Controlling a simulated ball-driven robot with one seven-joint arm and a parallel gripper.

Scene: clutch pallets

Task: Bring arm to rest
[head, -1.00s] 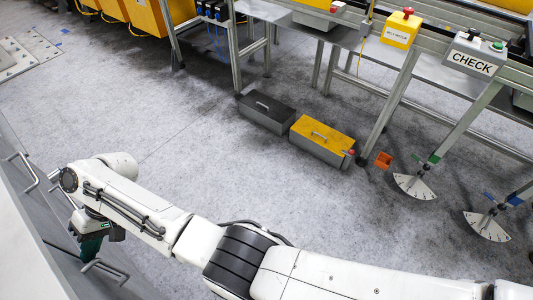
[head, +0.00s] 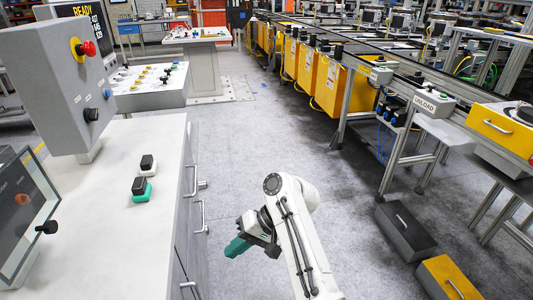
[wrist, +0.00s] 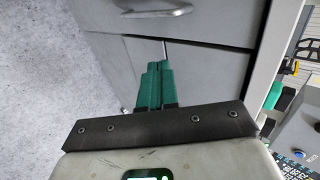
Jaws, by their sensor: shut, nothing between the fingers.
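My gripper (head: 236,247) has dark jaws with green fingers. In the head view it is in the lower middle, beside the grey cabinet (head: 183,215) and out over the aisle floor. My white arm reaches up to it from the bottom edge. In the wrist view the green fingers (wrist: 155,84) are together and empty, in front of the cabinet's grey drawer fronts (wrist: 190,58). I cannot tell how wide the gap to the drawers is.
Drawer handles (head: 199,217) stick out beside my gripper. A black-lidded box (head: 405,230) and a yellow-lidded box (head: 449,280) lie right. The aisle floor between is clear.

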